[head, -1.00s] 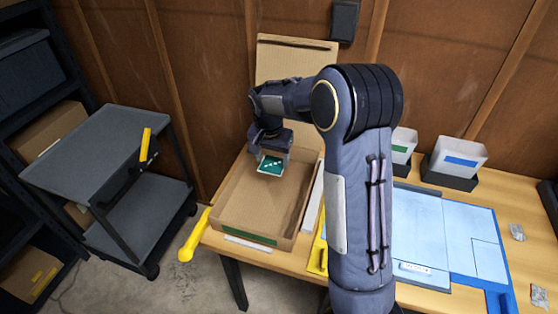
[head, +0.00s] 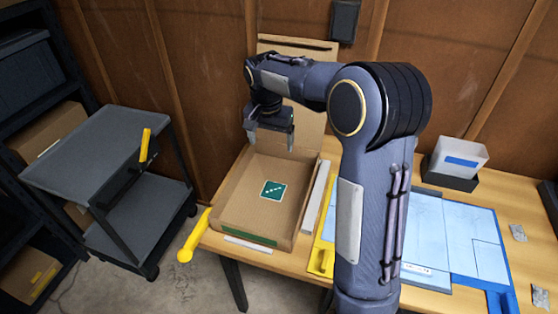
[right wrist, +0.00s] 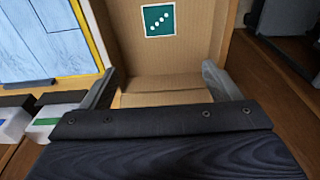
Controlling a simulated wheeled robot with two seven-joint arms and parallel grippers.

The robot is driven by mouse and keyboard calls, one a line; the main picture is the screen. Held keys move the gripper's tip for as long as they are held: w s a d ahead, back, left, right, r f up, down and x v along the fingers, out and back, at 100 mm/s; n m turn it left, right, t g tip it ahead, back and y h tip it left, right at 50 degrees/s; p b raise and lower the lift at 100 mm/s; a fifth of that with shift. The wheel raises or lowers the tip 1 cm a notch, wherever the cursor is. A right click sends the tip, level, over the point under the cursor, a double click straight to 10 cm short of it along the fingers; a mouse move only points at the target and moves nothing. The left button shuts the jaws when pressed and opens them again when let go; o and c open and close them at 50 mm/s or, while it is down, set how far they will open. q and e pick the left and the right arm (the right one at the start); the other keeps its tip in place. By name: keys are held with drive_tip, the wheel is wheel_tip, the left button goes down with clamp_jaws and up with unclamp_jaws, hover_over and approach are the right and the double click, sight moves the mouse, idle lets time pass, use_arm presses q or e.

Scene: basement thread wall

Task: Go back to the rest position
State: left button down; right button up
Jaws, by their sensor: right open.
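My right gripper (head: 270,141) is open and empty above the back part of the open cardboard box (head: 228,205). Its two fingers are spread apart in the right wrist view (right wrist: 158,85). A green square card (head: 272,190) with a row of white dots lies flat on the box floor, below and in front of the gripper and apart from it. The card also shows in the right wrist view (right wrist: 159,20). My left gripper is not in view.
The box stands on a wooden table (head: 510,200) with a blue mat (head: 470,245) and a clear bin with a blue label (head: 460,157). A grey cart (head: 95,150) stands left. The box's raised lid and the wooden wall (head: 450,60) are behind the gripper.

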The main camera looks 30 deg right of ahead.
drive_tip(key=shift+r, duration=0.2)
drive_tip(key=shift+s, duration=0.1)
drive_tip(key=s+a+r+n+t+y, duration=0.1)
drive_tip(key=s+a+r+n+y, duration=0.1)
drive_tip(key=s, duration=0.5)
drive_tip(key=s+a+r+n+t+y, duration=0.1)
drive_tip(key=s+r+y, duration=0.1)
drive_tip(key=s, duration=0.5)
drive_tip(key=s+a+f+n+t, duration=0.1)
drive_tip(key=s+a+f+n, duration=0.1)
drive_tip(key=s, duration=0.5)
drive_tip(key=s+a+f+n+t, duration=0.1)
drive_tip(key=s+a+f+n, duration=0.1)
drive_tip(key=s+a, duration=0.3)
drive_tip(key=shift+s+a+n+t+y, duration=0.35)
drive_tip(key=shift+s+n, duration=0.25)
drive_tip(key=shift+s, duration=0.45)
